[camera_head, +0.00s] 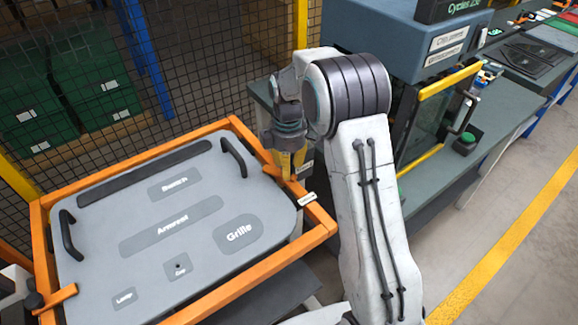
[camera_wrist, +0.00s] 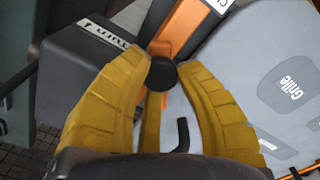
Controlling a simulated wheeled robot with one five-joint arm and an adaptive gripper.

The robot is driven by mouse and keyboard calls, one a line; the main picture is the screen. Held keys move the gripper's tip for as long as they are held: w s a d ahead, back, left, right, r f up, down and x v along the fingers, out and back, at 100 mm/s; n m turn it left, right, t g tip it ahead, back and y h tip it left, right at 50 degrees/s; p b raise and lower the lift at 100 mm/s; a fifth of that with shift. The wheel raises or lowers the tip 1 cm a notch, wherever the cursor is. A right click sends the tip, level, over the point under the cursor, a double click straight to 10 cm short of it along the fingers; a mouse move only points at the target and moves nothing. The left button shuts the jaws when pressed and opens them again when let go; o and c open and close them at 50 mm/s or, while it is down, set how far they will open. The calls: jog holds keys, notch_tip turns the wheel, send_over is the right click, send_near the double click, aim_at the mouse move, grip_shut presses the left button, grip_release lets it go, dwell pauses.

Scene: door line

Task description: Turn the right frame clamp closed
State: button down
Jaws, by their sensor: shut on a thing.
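The right frame clamp, an orange lever (camera_head: 296,190) with a dark knob, sits on the right side of the orange frame. My gripper (camera_head: 287,172) is down on it and hides much of the clamp in the head view. In the wrist view, the yellow fingers of my gripper (camera_wrist: 162,74) close on both sides of the round black knob (camera_wrist: 162,72). The orange frame (camera_head: 318,232) holds a grey panel (camera_head: 205,255) with labelled recesses such as "Grille". How far the lever is turned is hard to tell.
Another orange clamp (camera_head: 55,297) with a black knob is at the frame's lower left. Black handles (camera_head: 70,234) stand up from the panel. A blue-grey machine (camera_head: 400,40) on a bench stands behind my arm. A mesh fence (camera_head: 180,70) runs behind the frame.

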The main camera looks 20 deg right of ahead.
jog(key=shift+a+n, duration=0.2)
jog(key=shift+n, duration=0.9)
jog(key=c, duration=0.8)
grip_release()
jog(key=shift+a, duration=0.15)
jog(key=shift+c, duration=0.2)
jog(key=shift+r, duration=0.45)
notch_tip(320, 180, up, 11)
